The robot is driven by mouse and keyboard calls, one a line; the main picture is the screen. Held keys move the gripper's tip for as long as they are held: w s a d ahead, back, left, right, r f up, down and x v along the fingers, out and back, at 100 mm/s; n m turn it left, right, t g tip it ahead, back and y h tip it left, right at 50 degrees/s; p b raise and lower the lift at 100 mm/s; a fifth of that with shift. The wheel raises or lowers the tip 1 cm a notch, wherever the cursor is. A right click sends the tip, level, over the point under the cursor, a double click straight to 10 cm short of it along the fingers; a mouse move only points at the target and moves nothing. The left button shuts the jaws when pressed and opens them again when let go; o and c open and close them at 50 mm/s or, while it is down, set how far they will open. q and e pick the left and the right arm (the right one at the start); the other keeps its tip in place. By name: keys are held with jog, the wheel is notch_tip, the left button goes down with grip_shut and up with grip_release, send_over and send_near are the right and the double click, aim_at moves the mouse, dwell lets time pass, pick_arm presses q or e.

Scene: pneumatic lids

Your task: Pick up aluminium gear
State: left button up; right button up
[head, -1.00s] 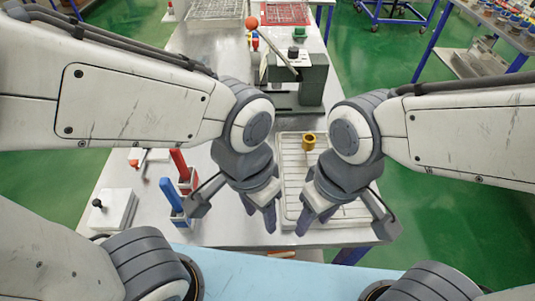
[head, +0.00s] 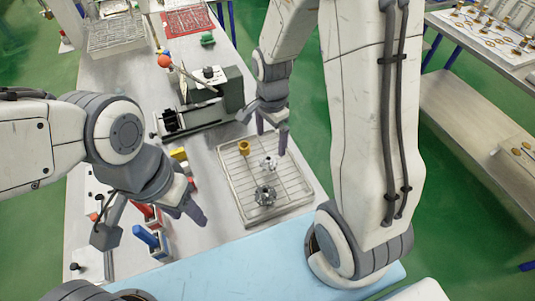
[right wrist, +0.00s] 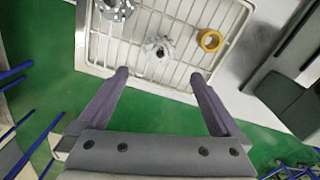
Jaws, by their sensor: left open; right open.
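A bright silver gear (head: 268,163), which looks like the aluminium one, lies on a wire-rack tray (head: 228,190). It also shows in the right wrist view (right wrist: 158,47). A darker grey gear (head: 265,195) lies nearer on the same tray, and a brass-coloured ring (head: 244,147) lies further back. My right gripper (head: 273,142) is open and empty over the far right part of the tray. In the right wrist view the silver gear is just beyond and between its fingertips (right wrist: 160,75), apart from them. My left gripper (head: 192,207) is open and empty, left of the tray.
A dark machine with a lever (head: 205,95) stands behind the tray. Red and blue handled tools in holders (head: 150,238) stand below my left gripper. A red tray (head: 188,20) and a grey tray (head: 115,30) are at the back. The table between holders and rack is clear.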

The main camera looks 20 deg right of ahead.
aim_at(268, 158)
notch_tip(268, 158, down, 3)
jog(key=shift+a+f, duration=0.1)
jog(key=shift+f, duration=0.05)
jog(key=shift+s+a+f+p, duration=0.1)
jog(key=shift+s+f+p, duration=0.05)
jog(key=shift+f+p, duration=0.35)
jog(key=f, duration=0.3)
jog(key=shift+a+f+p, duration=0.15)
jog(key=shift+a+p, duration=0.05)
jog(key=shift+p, duration=0.2)
jog(key=shift+f, duration=0.55)
jog(key=c, duration=1.4)
jog(key=shift+c, duration=0.2)
jog(key=shift+r, duration=0.15)
